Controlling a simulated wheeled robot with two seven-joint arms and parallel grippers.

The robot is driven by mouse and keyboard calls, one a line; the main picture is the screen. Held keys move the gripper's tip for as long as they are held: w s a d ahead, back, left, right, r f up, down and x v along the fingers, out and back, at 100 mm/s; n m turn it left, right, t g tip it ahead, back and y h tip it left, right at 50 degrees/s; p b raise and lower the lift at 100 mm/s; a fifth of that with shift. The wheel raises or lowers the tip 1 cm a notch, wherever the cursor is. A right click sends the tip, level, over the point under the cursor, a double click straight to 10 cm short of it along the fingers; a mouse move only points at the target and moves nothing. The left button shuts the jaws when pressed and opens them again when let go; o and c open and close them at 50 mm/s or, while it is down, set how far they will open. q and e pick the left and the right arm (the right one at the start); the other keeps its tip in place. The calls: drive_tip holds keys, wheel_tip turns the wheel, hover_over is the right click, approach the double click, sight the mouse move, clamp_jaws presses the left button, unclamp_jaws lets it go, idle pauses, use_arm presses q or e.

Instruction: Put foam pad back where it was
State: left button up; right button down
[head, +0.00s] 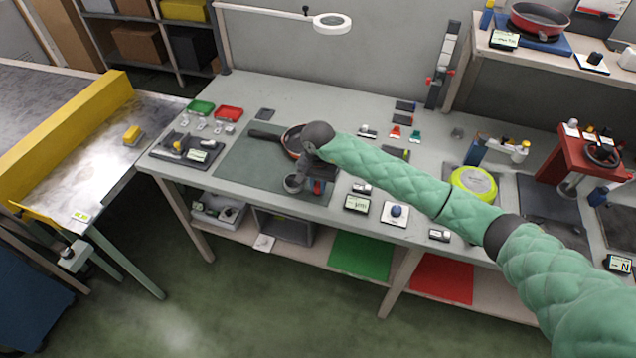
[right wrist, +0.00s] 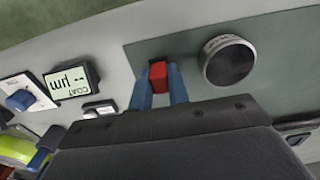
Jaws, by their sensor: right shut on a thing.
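My right gripper (head: 318,186) is low over the front right part of the dark green mat (head: 235,158). In the right wrist view its blue fingers (right wrist: 159,86) are shut on a small red block (right wrist: 158,76). I cannot tell from its look whether this block is the foam pad. A flat dark grey pad (head: 265,114) lies on the bench behind the mat. A round grey cylinder (head: 293,184) stands beside the gripper and also shows in the right wrist view (right wrist: 228,62). My left gripper is out of view.
A pan (head: 290,142) on the mat is partly hidden by my right arm. A coating gauge (head: 356,204) and a white block with a blue knob (head: 395,213) stand right of the mat. Red (head: 229,114) and green (head: 201,107) trays are behind left. The mat's left part is clear.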

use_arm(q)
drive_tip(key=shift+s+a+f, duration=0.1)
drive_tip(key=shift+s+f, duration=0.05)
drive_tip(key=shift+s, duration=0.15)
use_arm(e)
drive_tip(key=shift+f, duration=0.25)
drive_tip(key=shift+f, duration=0.1)
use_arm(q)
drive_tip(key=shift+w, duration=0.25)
use_arm(e)
drive_tip(key=c, duration=1.3)
unclamp_jaws()
drive_tip(key=shift+c, duration=0.2)
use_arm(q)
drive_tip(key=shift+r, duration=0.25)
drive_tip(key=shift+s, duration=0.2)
